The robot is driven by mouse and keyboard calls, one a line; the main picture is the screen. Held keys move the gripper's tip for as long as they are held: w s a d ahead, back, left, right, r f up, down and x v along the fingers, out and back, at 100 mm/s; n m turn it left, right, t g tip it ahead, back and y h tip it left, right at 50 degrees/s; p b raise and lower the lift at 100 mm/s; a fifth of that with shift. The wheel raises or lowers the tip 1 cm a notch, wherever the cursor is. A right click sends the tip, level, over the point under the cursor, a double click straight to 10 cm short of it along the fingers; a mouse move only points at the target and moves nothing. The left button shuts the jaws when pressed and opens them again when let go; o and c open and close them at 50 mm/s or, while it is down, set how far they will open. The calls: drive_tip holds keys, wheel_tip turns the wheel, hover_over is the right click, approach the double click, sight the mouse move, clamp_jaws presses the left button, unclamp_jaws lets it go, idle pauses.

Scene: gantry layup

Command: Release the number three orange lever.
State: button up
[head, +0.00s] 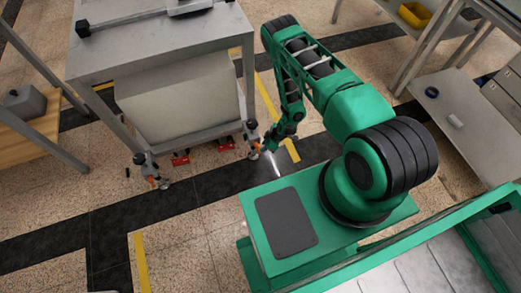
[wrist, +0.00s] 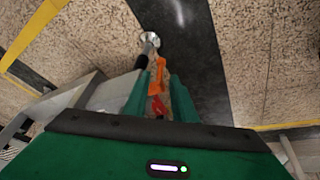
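An orange lever (wrist: 160,70) shows in the wrist view beside a silver caster or foot (wrist: 149,42). My gripper (wrist: 157,84) has its two green fingers apart, one on each side of the lever in the picture; I cannot tell whether they touch it. A red part (wrist: 157,108) shows lower between the fingers. In the head view my gripper (head: 264,150) is low, beside the foot of the grey cart's near right leg (head: 252,133). Another foot with an orange lever (head: 152,181) is at the front left leg. No lever numbers are readable.
The grey cart (head: 160,50) has a large light box (head: 180,95) beneath its top, and red items (head: 180,159) lie low under it. A side table (head: 40,135) stands at left. A grey bench (head: 470,120) stands at right. The speckled floor in front is clear.

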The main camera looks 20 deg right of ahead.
drive_tip(key=x, duration=0.6)
drive_tip(key=shift+a+f, duration=0.15)
drive_tip(key=shift+f, duration=0.15)
drive_tip(key=shift+c, duration=0.7)
drive_tip(key=shift+w, duration=0.1)
clamp_jaws()
